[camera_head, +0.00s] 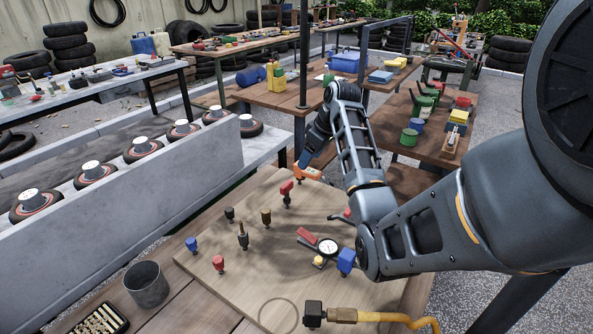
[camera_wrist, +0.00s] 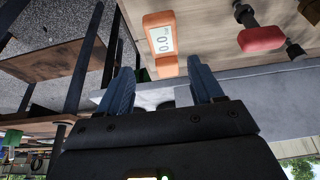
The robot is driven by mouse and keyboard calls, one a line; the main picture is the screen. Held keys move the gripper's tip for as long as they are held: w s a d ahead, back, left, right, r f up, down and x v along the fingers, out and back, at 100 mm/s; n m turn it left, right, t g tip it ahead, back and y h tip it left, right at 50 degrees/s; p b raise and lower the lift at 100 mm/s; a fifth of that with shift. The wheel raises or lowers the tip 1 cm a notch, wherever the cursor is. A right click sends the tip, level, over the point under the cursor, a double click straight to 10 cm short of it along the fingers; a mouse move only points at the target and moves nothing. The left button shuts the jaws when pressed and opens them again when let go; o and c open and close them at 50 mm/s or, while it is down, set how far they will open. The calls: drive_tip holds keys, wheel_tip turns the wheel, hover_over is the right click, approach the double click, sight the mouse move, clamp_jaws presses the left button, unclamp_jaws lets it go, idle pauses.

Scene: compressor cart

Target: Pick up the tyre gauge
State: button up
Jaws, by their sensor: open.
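The tyre gauge, an orange piece with a small digital display, lies at the far edge of the wooden board in the head view (camera_head: 307,171). In the wrist view the gauge (camera_wrist: 160,38) is just beyond my fingertips, its near end lined up with the gap between them. My gripper (camera_wrist: 160,75) is open and empty, with a blue finger on each side. In the head view my gripper (camera_head: 308,154) is right behind the gauge, partly hidden by my own arm. I cannot tell whether the fingers touch the gauge.
A red-topped fitting (camera_head: 286,190) stands close to the gauge. A round dial gauge (camera_head: 327,246), a blue block (camera_head: 346,260) and several small fittings sit on the board (camera_head: 285,265). A concrete wall (camera_head: 140,185) runs along the left. A metal cup (camera_head: 147,285) stands front left.

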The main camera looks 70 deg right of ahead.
sight(307, 174)
drive_tip(key=x, duration=0.6)
drive_tip(key=shift+w+a+f+p, duration=0.2)
drive_tip(key=shift+w+a+p, duration=0.1)
drive_tip(key=shift+p, duration=0.1)
drive_tip(key=shift+c, duration=0.3)
drive_tip(key=c, duration=0.9)
